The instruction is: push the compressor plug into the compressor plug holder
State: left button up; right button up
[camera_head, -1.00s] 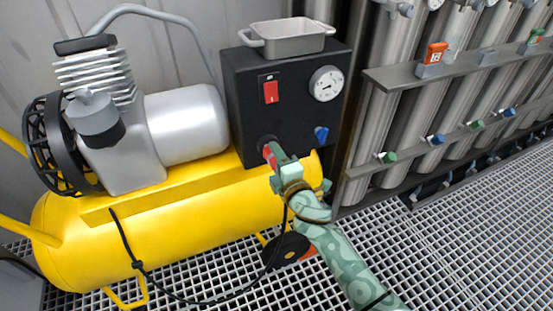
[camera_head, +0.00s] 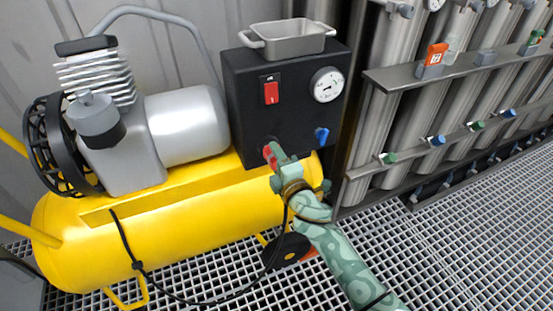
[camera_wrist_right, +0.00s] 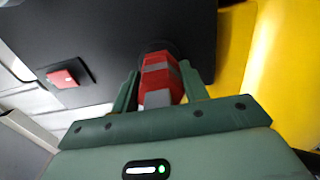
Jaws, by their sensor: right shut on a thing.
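The compressor plug (camera_wrist_right: 160,77) is red with grey parts. In the right wrist view it sits between the two green fingers of my right gripper (camera_wrist_right: 158,90), which is shut on it. In the head view my right gripper (camera_head: 274,158) holds the red plug (camera_head: 268,152) against the lower front of the black control box (camera_head: 248,126). The plug's far end meets a round dark compressor plug holder (camera_wrist_right: 158,47) on the box face. How deep the plug sits cannot be told. My left gripper is not in view.
The yellow compressor tank (camera_head: 180,228) lies below and left of the box. A grey tray (camera_head: 288,40) stands on the box. A gauge (camera_head: 327,84), red switch (camera_head: 271,92) and blue knob (camera_head: 321,135) are on its front. Membrane tubes (camera_head: 390,115) stand at right.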

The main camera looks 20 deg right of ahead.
jog(key=shift+w, duration=0.45)
jog(key=o, duration=1.4)
jog(key=shift+c, duration=0.2)
